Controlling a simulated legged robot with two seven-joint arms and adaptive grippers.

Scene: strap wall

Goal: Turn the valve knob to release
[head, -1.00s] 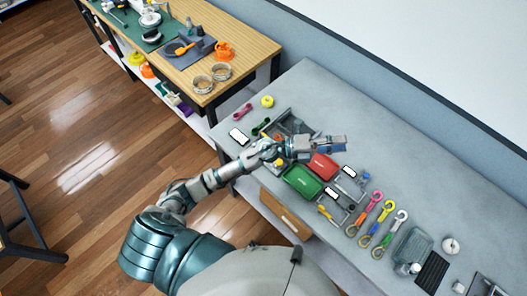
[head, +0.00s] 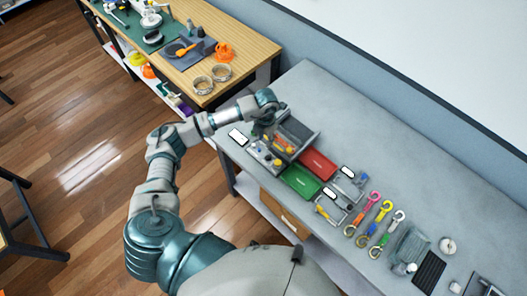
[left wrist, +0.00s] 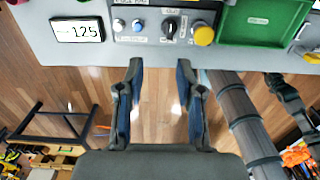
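A grey control panel (head: 262,157) sits near the front edge of the grey bench. In the left wrist view, its face (left wrist: 152,38) carries a black knob (left wrist: 170,27), a yellow knob (left wrist: 203,34) and two small pale knobs (left wrist: 128,26). The labels are too small to tell surely which knob is the valve. My left gripper (head: 262,130) is beside the panel, towards its far left, in the head view. In the left wrist view, its two fingers (left wrist: 160,88) are apart with only floor between them, below the panel and not touching a knob. My right gripper is not in view.
A display reading 125 (left wrist: 77,30) lies left of the panel. A green tray (head: 301,181) and red tray (head: 318,164) lie to the right, then several coloured hooked straps (head: 378,220). The bench top towards the wall (head: 370,135) is clear.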

